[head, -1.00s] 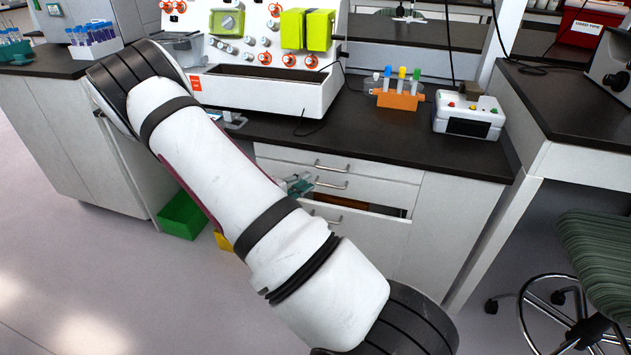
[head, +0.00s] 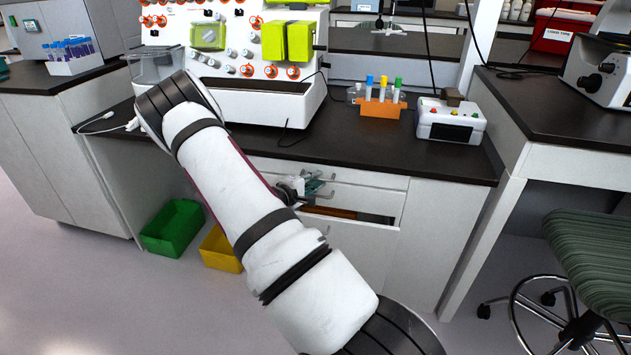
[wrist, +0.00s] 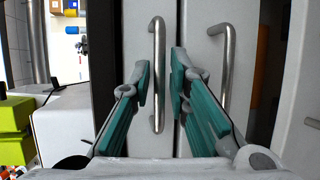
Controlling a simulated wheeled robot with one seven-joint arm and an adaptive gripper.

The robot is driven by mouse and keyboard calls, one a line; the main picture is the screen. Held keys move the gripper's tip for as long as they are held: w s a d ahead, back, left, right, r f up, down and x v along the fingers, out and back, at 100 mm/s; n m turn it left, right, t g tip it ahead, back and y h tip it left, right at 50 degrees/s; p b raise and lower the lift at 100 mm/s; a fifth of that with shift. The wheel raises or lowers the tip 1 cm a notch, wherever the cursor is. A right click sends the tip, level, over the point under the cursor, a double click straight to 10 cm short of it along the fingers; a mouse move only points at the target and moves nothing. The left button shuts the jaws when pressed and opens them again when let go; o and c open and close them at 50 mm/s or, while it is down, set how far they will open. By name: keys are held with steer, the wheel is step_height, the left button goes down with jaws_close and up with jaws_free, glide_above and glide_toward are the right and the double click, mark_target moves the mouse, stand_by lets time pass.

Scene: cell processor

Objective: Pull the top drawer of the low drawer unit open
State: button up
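The low drawer unit (head: 420,236) stands under the dark bench top. Its top drawer (head: 370,178) has a white front and looks shut. In the wrist view, turned on its side, the top drawer's bar handle (wrist: 158,62) appears between my fingertips, with the second drawer's handle (wrist: 224,75) to its right. My gripper (wrist: 160,88) is open, one teal-padded finger on each side of the top handle. I cannot tell whether either finger touches it. In the head view my gripper (head: 303,187) is at the drawer fronts, partly hidden by my arm.
A lower drawer (head: 340,236) stands open below, showing its brown inside. Green (head: 172,228) and yellow (head: 219,250) bins sit on the floor at the left. A stool (head: 595,255) stands at the right. Equipment and an orange tube rack (head: 380,107) stand on the bench.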

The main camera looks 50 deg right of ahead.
steer(key=shift+d, duration=0.25)
jaws_close()
steer(key=s+a+p, duration=0.3)
steer(key=s+a, duration=0.1)
steer(key=a, duration=0.6)
steer(key=s+a+p, duration=0.3)
steer(key=s+a, duration=0.1)
steer(key=a, duration=0.5)
steer(key=s+a+p, duration=0.3)
steer(key=s+a, duration=0.1)
steer(key=a, duration=0.6)
steer(key=shift+a, duration=0.3)
